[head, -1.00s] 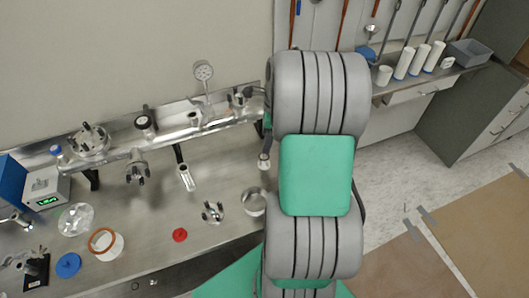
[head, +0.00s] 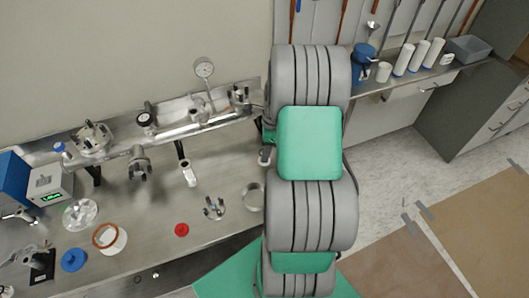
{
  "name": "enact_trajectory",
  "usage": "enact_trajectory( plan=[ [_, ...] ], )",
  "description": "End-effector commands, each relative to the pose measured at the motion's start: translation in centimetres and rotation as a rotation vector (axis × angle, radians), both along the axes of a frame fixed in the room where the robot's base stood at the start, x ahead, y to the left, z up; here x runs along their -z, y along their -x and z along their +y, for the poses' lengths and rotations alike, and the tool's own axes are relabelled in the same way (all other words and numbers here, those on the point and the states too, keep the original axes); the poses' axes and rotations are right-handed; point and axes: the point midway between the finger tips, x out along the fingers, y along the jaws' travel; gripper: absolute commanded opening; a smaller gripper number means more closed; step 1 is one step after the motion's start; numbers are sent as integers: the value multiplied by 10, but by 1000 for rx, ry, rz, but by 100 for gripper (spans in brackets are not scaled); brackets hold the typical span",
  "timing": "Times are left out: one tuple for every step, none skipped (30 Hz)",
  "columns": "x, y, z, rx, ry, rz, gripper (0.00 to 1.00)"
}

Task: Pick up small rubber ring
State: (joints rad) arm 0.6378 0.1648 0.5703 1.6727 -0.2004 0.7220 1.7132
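A small flat red round piece (head: 181,230) lies on the steel bench (head: 165,215) near its front edge. I cannot tell for certain which of these, if either, is the small rubber ring. My arm, grey with green covers, fills the middle of the view and hides the bench's right end. My gripper does not show; the arm's links are in front of where it could be.
The bench holds a metal ring (head: 253,196), a clawed fitting (head: 214,207), a blue cap (head: 74,260), a clear flanged disc (head: 81,214) and a metal pipe with a gauge (head: 204,68). A shelf (head: 375,88) with white cylinders is at right. Floor shows at right.

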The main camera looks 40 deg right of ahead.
Motion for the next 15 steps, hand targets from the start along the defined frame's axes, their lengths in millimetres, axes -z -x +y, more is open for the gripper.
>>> enact_trajectory(
  plan=[
    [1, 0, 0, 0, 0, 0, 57],
    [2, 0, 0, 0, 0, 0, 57],
    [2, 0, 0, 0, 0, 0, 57],
    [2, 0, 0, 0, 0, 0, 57],
    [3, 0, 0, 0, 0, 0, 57],
    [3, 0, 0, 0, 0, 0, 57],
    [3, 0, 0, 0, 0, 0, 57],
    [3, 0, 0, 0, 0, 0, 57],
    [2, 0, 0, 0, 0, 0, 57],
    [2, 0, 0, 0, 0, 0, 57],
    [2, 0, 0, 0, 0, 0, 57],
    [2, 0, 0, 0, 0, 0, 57],
    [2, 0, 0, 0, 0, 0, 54],
    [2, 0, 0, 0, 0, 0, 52],
    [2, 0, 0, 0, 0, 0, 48]
  ],
)
